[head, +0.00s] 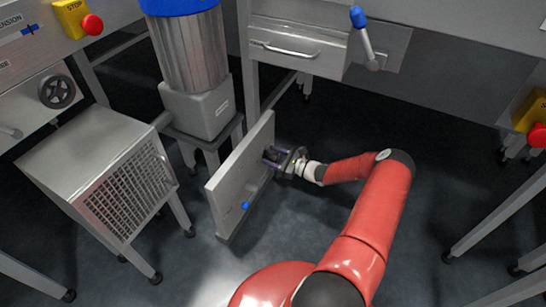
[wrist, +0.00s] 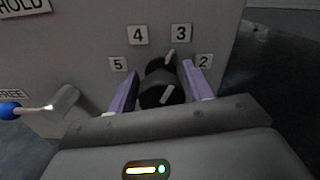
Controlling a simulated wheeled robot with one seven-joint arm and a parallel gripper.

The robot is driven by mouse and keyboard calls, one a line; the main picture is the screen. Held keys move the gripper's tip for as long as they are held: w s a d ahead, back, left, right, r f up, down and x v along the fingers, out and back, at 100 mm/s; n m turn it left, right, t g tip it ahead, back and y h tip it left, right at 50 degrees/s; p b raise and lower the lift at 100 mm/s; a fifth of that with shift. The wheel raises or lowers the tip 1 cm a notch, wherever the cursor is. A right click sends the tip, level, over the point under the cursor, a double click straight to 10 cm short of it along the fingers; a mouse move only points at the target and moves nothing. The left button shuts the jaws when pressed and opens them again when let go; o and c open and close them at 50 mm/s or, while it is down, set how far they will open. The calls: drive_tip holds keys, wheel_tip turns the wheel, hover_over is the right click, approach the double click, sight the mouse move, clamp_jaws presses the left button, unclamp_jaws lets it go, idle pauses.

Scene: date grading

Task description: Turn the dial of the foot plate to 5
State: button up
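The foot plate (head: 230,195) is an upright grey panel in the head view, and it fills the back of the wrist view (wrist: 85,55). Its dial is a black knob (wrist: 158,94) with a white mark, ringed by the labels 5, 4, 3 and 2. The white pointer behind the knob leans up and right, towards the 3. My gripper (wrist: 160,70) has its two purple fingers on either side of the dial, with small gaps visible. In the head view my gripper (head: 272,156) is at the plate's face, and the dial is hard to make out there.
A lever with a blue knob (wrist: 10,109) sits left of the dial, near the labels FREE and HOLD. A vented metal box (head: 105,175) and a blue-topped cylinder (head: 190,50) stand left of the plate. Table legs are at right; floor between is clear.

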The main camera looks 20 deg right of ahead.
drive_tip(key=c, duration=0.6)
drive_tip(key=shift+c, duration=0.2)
drive_tip(key=shift+n, duration=0.3)
drive_tip(key=n+b, duration=0.1)
drive_tip(key=n, duration=0.2)
drive_tip(key=shift+s+a+f+n, duration=0.1)
drive_tip(key=shift+n, duration=0.3)
drive_tip(key=n, duration=0.4)
drive_tip(key=shift+f+b, duration=0.1)
drive_tip(key=shift+b, duration=0.25)
drive_tip(key=n, duration=0.3)
drive_tip(key=n+b, duration=0.1)
drive_tip(key=n, duration=0.1)
drive_tip(key=shift+s+a+f+n, duration=0.1)
drive_tip(key=shift+f+n, duration=0.05)
drive_tip(key=shift+n, duration=0.25)
drive_tip(key=n, duration=0.5)
drive_tip(key=shift+f+n+b, duration=0.2)
drive_tip(key=shift+n+b, duration=0.1)
drive_tip(key=shift+b, duration=0.05)
drive_tip(key=o, duration=1)
drive_tip(key=shift+c, duration=0.2)
